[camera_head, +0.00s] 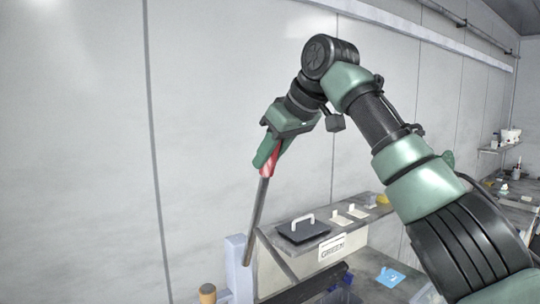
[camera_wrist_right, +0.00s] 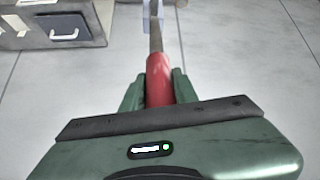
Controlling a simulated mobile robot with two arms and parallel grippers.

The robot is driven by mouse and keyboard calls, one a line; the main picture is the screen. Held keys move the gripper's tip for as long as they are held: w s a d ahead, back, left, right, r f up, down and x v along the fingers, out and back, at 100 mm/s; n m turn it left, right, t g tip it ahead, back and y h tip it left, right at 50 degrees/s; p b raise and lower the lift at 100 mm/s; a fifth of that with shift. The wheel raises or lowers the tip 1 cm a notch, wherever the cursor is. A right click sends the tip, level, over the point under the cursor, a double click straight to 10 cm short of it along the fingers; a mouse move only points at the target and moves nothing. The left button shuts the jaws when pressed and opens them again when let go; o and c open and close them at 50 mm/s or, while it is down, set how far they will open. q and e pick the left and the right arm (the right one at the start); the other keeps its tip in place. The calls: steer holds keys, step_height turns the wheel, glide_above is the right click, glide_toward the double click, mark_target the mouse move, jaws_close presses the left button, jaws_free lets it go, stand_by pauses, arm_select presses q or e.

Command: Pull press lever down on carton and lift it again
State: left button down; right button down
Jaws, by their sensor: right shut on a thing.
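The press lever (camera_head: 256,215) is a grey metal bar with a red grip. It stands raised and steep, leaning a little to the right at its top, in the head view. My right gripper (camera_head: 269,160) is shut on the red grip at the lever's upper end. In the right wrist view the red grip (camera_wrist_right: 158,80) sits between the two green fingers, with the grey bar running away from it. The lever's lower end meets a pale blue-grey post (camera_head: 238,268). I cannot make out a carton. My left gripper is not in view.
A bench shelf (camera_head: 345,228) with a "GREEN" label (camera_head: 332,246) stands right of the lever. It bears a dark plate with a white handle (camera_head: 296,230) and small pale blocks. A blue card (camera_head: 390,277) lies lower right.

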steer(key=c, duration=1.1)
jaws_free()
steer(key=shift+w+a, duration=0.1)
steer(key=shift+a, duration=0.05)
steer(key=shift+w+a+f, duration=0.1)
steer(key=shift+w+a, duration=0.05)
steer(key=shift+w, duration=0.1)
steer(key=b+v, duration=0.1)
steer(key=v, duration=0.6)
steer(key=shift+s+r, duration=0.15)
steer(key=shift+r, duration=0.2)
steer(key=shift+f, duration=0.1)
